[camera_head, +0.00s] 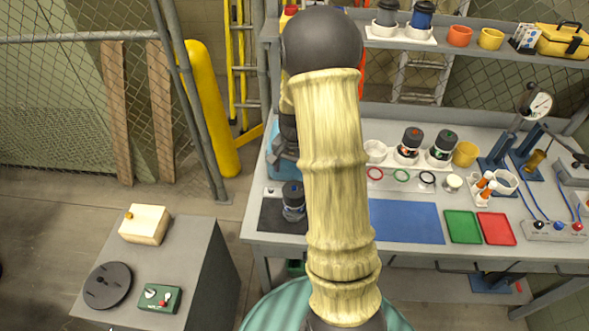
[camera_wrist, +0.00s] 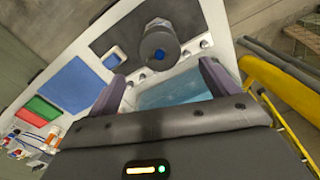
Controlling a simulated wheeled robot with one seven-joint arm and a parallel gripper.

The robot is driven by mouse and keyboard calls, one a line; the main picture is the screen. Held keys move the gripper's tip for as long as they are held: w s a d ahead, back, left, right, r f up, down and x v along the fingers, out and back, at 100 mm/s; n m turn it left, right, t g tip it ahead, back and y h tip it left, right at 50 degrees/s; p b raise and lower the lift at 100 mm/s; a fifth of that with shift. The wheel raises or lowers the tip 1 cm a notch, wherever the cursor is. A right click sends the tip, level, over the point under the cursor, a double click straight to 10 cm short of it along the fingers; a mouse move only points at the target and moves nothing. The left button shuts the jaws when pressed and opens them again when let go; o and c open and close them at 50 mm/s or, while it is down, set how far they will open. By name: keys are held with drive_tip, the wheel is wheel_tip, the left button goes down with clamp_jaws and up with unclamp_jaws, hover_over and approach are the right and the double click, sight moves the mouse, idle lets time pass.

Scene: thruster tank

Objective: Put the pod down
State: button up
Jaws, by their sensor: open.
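A dark grey pod (camera_head: 293,198) with a blue mark stands upright on the black mat (camera_head: 270,214) at the bench's left front. In the wrist view the pod (camera_wrist: 158,50) shows its round top with a blue centre, on the dark mat (camera_wrist: 118,35). My gripper (camera_wrist: 162,88) is open, its two fingers wide apart with nothing between them. The pod is beyond the fingertips, apart from them. The blue water tank (camera_wrist: 175,92) shows between and below the fingers. In the head view my arm hides part of the tank and the bench middle.
A blue mat (camera_head: 405,221), a green tray (camera_head: 462,227) and a red tray (camera_head: 496,229) lie along the bench front. Two more dark pods (camera_head: 410,143) (camera_head: 443,146) stand farther back, near coloured rings. A grey cabinet (camera_head: 200,265) stands left, across a floor gap.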

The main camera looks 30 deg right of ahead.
drive_tip(key=shift+a+r, duration=0.2)
drive_tip(key=shift+r, duration=0.05)
drive_tip(key=s+a+r+n+t, duration=0.1)
drive_tip(key=s+a+r+n, duration=0.3)
drive_tip(key=s+a+n, duration=0.1)
drive_tip(key=s+a+r+n+t, duration=0.1)
drive_tip(key=s+a+r+n, duration=0.3)
drive_tip(key=s+a, duration=0.4)
drive_tip(key=shift+a+r+n+t, duration=0.15)
drive_tip(key=shift+a+n+t, duration=0.15)
drive_tip(key=shift+n, duration=0.4)
